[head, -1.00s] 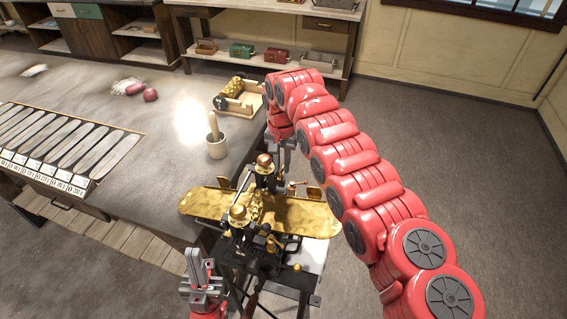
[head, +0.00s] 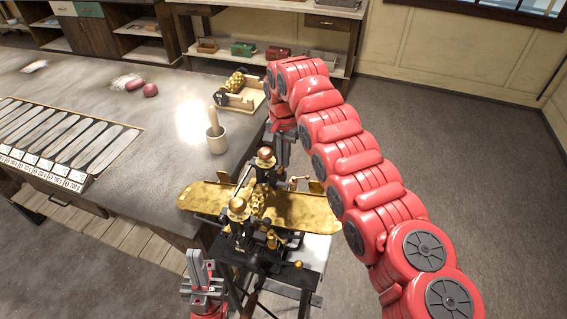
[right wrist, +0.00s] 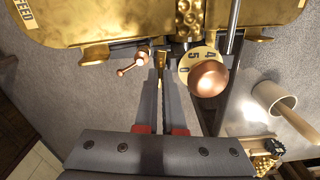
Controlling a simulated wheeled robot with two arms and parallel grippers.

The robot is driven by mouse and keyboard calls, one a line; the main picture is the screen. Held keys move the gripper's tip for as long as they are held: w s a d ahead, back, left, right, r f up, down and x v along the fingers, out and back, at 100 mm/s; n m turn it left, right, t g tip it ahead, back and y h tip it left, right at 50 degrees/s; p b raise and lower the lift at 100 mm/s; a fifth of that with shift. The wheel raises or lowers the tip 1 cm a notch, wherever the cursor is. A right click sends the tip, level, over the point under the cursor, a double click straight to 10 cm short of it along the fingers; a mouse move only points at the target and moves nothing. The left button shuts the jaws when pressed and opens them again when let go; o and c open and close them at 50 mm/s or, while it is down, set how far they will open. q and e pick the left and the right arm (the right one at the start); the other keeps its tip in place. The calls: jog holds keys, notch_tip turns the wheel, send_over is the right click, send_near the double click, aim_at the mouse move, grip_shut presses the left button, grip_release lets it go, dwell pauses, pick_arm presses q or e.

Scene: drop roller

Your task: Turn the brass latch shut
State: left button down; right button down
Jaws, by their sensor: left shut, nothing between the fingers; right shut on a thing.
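The drop roller machine has a long brass tray (head: 320,216) and two copper-topped brass posts on a dark frame. In the right wrist view, a small upright brass piece, apparently the latch (right wrist: 160,60), stands between my fingertips under the brass plate (right wrist: 90,22). My right gripper (right wrist: 159,88) is shut on it. In the head view the right gripper (head: 282,160) is at the machine's far side, its tips hidden. My left gripper (head: 196,258) is shut and empty, pointing up at the machine's near left.
Beside the held piece are a copper-ended handle (right wrist: 134,62) and a numbered dial with a copper knob (right wrist: 208,78). A mortar with pestle (head: 217,144) and a wooden tray (head: 243,99) stand on the bench (head: 150,185). Open floor lies to the right.

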jog(key=m+b, duration=0.1)
jog(key=b, duration=0.1)
jog(key=m+b, duration=0.1)
jog(key=m, duration=0.1)
jog(key=m+b, duration=0.1)
jog(key=b, duration=0.1)
jog(key=shift+s+f+m+b, duration=0.1)
jog(key=shift+f+m+b, duration=0.2)
jog(key=shift+b, duration=0.05)
jog(key=shift+r+m+b, duration=0.1)
jog(key=shift+m+b, duration=0.55)
jog(key=shift+m, duration=0.25)
jog(key=m, duration=0.3)
jog(key=shift+s+d+r+m+b, duration=0.1)
jog(key=shift+s+r+m+b, duration=0.05)
jog(key=shift+m+b, duration=0.2)
jog(key=m, duration=0.6)
jog(key=shift+s, duration=0.1)
jog(key=c, duration=1.3)
grip_release()
